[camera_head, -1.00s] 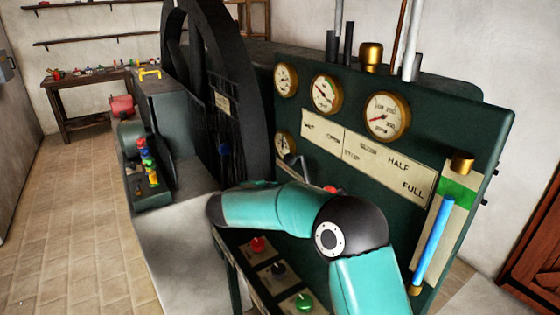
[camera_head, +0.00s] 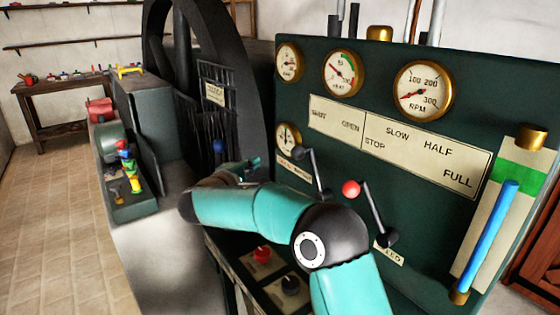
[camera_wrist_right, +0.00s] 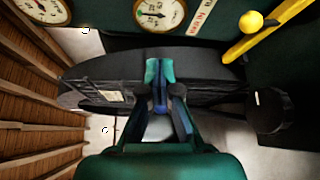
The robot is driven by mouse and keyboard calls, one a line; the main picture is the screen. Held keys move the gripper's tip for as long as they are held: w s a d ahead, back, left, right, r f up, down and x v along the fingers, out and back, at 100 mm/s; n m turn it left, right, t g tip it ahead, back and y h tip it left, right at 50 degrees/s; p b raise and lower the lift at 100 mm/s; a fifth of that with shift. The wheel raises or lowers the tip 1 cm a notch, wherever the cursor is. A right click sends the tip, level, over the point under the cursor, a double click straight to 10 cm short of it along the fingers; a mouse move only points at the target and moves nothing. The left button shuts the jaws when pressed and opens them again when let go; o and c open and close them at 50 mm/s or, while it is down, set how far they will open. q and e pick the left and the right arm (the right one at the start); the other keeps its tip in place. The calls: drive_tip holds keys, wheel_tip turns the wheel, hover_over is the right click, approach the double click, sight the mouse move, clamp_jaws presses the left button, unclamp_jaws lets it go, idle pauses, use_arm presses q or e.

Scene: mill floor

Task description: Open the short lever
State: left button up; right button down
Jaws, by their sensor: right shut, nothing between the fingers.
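Two levers are on the green panel (camera_head: 345,133). A black-knobbed lever (camera_head: 316,172) stands below the SHUT and OPEN marks, its lower end partly hidden by my arm. A red-knobbed lever (camera_head: 373,212) stands to its right, leaning left. The black-knobbed one looks shorter, but I cannot be sure. My right gripper (camera_head: 245,166) is left of the black-knobbed lever, apart from it in the picture, its fingers partly hidden behind my teal arm. In the right wrist view the gripper (camera_wrist_right: 160,72) is shut and empty. My left gripper is out of view.
Gauges (camera_head: 424,90) line the panel top. A blue tube (camera_head: 484,238) stands at its right edge. A dark flywheel (camera_head: 245,110) is behind my gripper. Red (camera_head: 262,254) and dark (camera_head: 289,285) knobs sit below my arm. A yellow bar (camera_wrist_right: 250,35) shows in the right wrist view.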

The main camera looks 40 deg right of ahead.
drive_tip(key=s+d+p, duration=0.1)
drive_tip(key=d+p, duration=0.3)
drive_tip(key=d, duration=0.6)
drive_tip(key=shift+d, duration=0.25)
idle(0.3)
